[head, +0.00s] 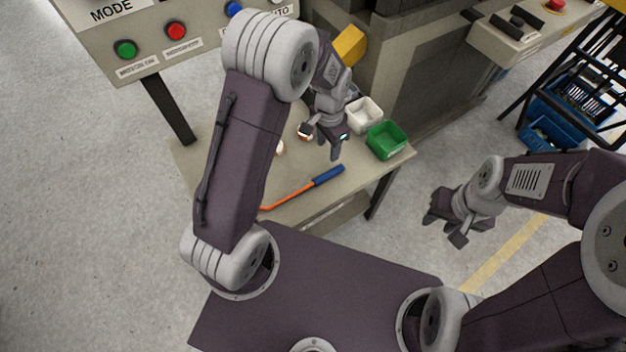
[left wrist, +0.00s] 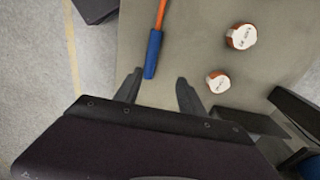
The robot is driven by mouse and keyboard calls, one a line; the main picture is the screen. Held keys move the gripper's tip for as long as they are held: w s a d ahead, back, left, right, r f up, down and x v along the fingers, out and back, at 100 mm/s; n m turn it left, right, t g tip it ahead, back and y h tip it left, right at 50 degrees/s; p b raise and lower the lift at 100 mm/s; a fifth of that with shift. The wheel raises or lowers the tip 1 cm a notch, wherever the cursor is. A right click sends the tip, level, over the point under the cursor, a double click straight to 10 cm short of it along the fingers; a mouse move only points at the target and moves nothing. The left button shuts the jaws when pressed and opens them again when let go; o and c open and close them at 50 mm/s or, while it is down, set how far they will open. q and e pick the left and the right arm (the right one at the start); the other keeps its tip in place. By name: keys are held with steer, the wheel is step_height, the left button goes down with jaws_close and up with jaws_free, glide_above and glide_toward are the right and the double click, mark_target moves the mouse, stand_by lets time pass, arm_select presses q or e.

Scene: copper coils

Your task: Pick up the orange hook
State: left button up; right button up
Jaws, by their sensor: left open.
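The orange hook (head: 288,194) has a thin orange shaft and a blue handle (head: 328,175), and lies on the table near its front edge. My left arm hides its far left end in the head view. In the left wrist view the blue handle (left wrist: 153,55) points towards my open left gripper (left wrist: 158,92), its end between the fingertips in the picture. In the head view my left gripper (head: 322,145) is above the table, behind the handle, and holds nothing. My right gripper (head: 446,222) is empty, its fingers apart, off to the right of the table.
Two copper coils with white tops, one (left wrist: 241,37) farther and one (left wrist: 218,81) nearer, stand right of the hook in the left wrist view. A green bin (head: 386,140) and a white bin (head: 364,115) stand at the table's right. A button panel (head: 165,35) stands behind left.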

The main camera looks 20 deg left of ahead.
mark_target(329, 173)
arm_select(q)
steer(key=shift+s+d+f, duration=0.25)
steer(key=shift+f, duration=0.35)
steer(key=shift+s+d+f, duration=0.2)
steer(key=shift+f, duration=0.35)
step_height(329, 173, down, 4)
steer(key=shift+s+a+r+b, duration=0.1)
steer(key=shift+a+r+b, duration=0.1)
steer(key=shift+b, duration=0.4)
steer(key=shift+d+f, duration=0.1)
steer(key=f, duration=0.3)
steer(key=f+b, duration=0.1)
steer(key=f, duration=0.1)
steer(key=shift+s+d+f, duration=0.1)
steer(key=shift+s+d, duration=0.1)
steer(key=shift+d, duration=0.1)
jaws_close()
arm_select(e)
steer(key=f, duration=0.2)
steer(key=shift+d+f, duration=0.2)
steer(key=shift+f, duration=0.15)
